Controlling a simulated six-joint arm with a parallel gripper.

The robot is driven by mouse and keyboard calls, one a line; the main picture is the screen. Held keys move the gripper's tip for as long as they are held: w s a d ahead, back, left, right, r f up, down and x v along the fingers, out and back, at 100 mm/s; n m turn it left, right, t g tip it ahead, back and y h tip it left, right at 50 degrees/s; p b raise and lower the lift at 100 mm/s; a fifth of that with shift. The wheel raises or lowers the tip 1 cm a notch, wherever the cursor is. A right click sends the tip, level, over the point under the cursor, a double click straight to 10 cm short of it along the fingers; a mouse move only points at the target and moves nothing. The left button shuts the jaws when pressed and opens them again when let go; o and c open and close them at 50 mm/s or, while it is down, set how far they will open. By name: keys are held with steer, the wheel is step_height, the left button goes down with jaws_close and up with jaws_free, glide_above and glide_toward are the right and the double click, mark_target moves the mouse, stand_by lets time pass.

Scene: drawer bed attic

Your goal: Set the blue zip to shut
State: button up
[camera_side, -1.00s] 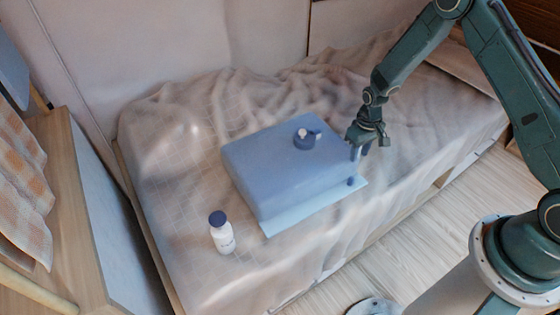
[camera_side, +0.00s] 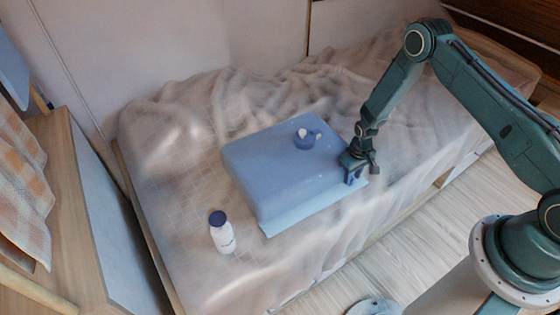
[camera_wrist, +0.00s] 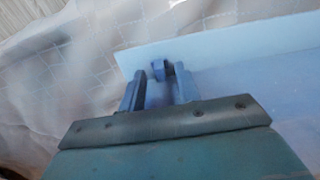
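A blue box-like case (camera_side: 285,165) lies on the bed on a pale blue sheet (camera_side: 300,217), whose edge also shows in the wrist view (camera_wrist: 220,42). A small dark blue tab (camera_wrist: 160,68), which looks like the zip pull, stands near the sheet's edge in the wrist view. In the side view my gripper hides it. My gripper (camera_side: 353,178) points down at the right front corner of the case. In the wrist view its fingers (camera_wrist: 162,76) are apart, with the tab between or just beyond their tips. I cannot tell whether they touch it.
A small blue cup-like object (camera_side: 305,142) with white bits sits on top of the case. The bed cover (camera_side: 180,150) is rumpled behind the case and clear of objects at right.

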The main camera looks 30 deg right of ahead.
steer(key=shift+f, duration=0.25)
steer(key=shift+c, duration=0.2)
jaws_close()
steer(key=shift+a, duration=0.1)
steer(key=a, duration=0.9)
steer(key=w+a, duration=0.1)
steer(key=a, duration=1.8)
steer(key=shift+w+a, duration=0.1)
steer(key=shift+w, duration=0.1)
steer(key=shift+o, duration=0.2)
jaws_free()
